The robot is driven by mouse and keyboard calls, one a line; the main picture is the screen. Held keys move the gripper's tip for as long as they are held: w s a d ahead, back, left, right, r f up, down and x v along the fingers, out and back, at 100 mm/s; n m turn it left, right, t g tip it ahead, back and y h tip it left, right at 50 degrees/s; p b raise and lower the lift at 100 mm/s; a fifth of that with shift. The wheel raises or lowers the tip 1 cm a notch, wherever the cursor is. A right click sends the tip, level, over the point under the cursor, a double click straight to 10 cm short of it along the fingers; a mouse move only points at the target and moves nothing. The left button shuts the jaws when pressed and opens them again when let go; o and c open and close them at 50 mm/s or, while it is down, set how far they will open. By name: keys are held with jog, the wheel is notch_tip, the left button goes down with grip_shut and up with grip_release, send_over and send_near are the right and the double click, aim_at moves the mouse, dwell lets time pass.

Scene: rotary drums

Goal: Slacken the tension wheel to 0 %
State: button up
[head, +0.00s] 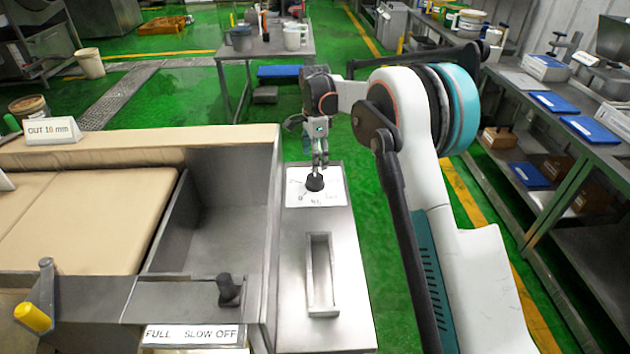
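A black round knob (315,182) sits on a white dial plate (330,198) on top of a steel cabinet. The plate carries small markings, among them what looks like a 0; the rest is too small to read. I cannot tell whether this knob is the tension wheel; no label in view says so. My gripper (319,168) points down at the knob, its fingers close together at or just above the knob's top. I cannot tell whether they touch or grip it.
A black lever knob (229,290) stands above a label (190,334) reading FULL, SLOW, OFF. A yellow-handled crank (34,316) is at lower left. A sign (52,131) reads CUT 10 mm. The cabinet has a recessed handle (320,275). A bench (570,150) stands right, with green floor between.

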aim_at(315, 177)
notch_tip(315, 177, down, 9)
jog(key=shift+f+b, duration=0.1)
jog(key=shift+b, duration=1.05)
jog(key=c, duration=1.1)
